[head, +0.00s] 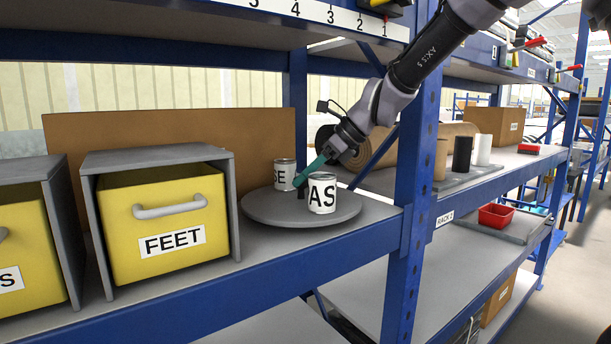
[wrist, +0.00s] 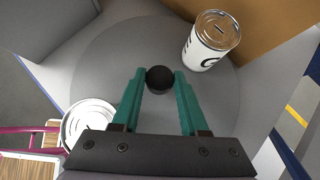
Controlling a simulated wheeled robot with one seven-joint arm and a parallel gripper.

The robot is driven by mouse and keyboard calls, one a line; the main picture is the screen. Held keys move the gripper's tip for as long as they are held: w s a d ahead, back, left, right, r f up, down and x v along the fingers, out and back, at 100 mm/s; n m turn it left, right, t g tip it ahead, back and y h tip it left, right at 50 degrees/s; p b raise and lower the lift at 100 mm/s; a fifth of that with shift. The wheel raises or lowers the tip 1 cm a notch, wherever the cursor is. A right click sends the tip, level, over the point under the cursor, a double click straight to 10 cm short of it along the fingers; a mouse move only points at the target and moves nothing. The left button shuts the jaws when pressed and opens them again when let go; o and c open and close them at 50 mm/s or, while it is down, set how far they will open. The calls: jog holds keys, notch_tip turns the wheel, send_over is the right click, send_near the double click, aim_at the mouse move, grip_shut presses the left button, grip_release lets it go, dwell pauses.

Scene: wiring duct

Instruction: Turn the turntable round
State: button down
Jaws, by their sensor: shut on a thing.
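The turntable (head: 262,208) is a round grey disc lying on the shelf, right of the yellow FEET drawer; it also shows in the wrist view (wrist: 100,70). My gripper (head: 301,186) reaches down over it from the right. In the wrist view my gripper's green fingers (wrist: 160,88) are shut on a round black knob (wrist: 160,78) that stands on the disc. A white can marked AS (head: 322,194) stands on the disc's front right. Another white can (head: 285,174), its label partly hidden, stands at the back; it also shows in the wrist view (wrist: 212,42).
The yellow FEET drawer (head: 165,215) in its grey housing stands left of the disc. A brown board (head: 170,128) stands behind. A blue rack post (head: 415,170) rises right of the disc. Black and white cylinders (head: 462,153) stand on the shelf farther right.

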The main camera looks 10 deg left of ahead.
jog(key=shift+w+n+g, duration=0.1)
jog(key=shift+n+g, duration=0.3)
jog(key=shift+n, duration=0.2)
dwell(0.3)
jog(key=c, duration=0.7)
grip_release()
jog(key=v, duration=0.7)
jog(key=shift+d+r, duration=0.2)
